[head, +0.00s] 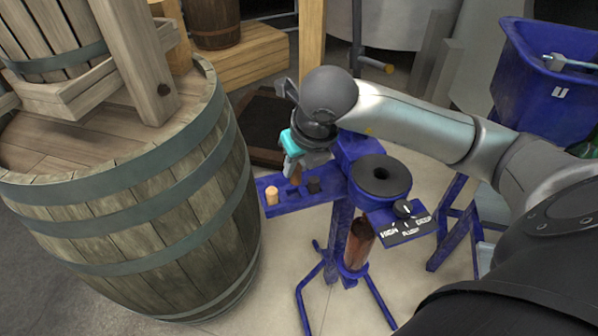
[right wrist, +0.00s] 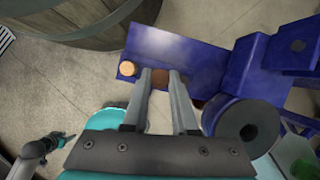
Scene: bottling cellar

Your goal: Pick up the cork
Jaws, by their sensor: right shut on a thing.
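My right gripper (head: 296,172) is shut on a brown cork, at the blue tray (head: 296,201) of the corking stand. In the right wrist view the brown cork (right wrist: 160,76) sits between the two fingertips (right wrist: 160,72), over the tray. I cannot tell if it touches the tray. A pale cork (head: 272,194) stands at the tray's left end, left of the fingers; it also shows in the right wrist view (right wrist: 127,68). A dark round spot (head: 314,185) lies to the right. My left gripper seems to show small at the lower left (right wrist: 38,150); its jaws are unclear.
The blue stand has a black ring (head: 381,176) and a dial plate (head: 405,229) right of the tray. A reddish-brown bottle (head: 358,244) stands below. A large barrel (head: 150,215) is close on the left. A blue bin (head: 540,95) is at the back right.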

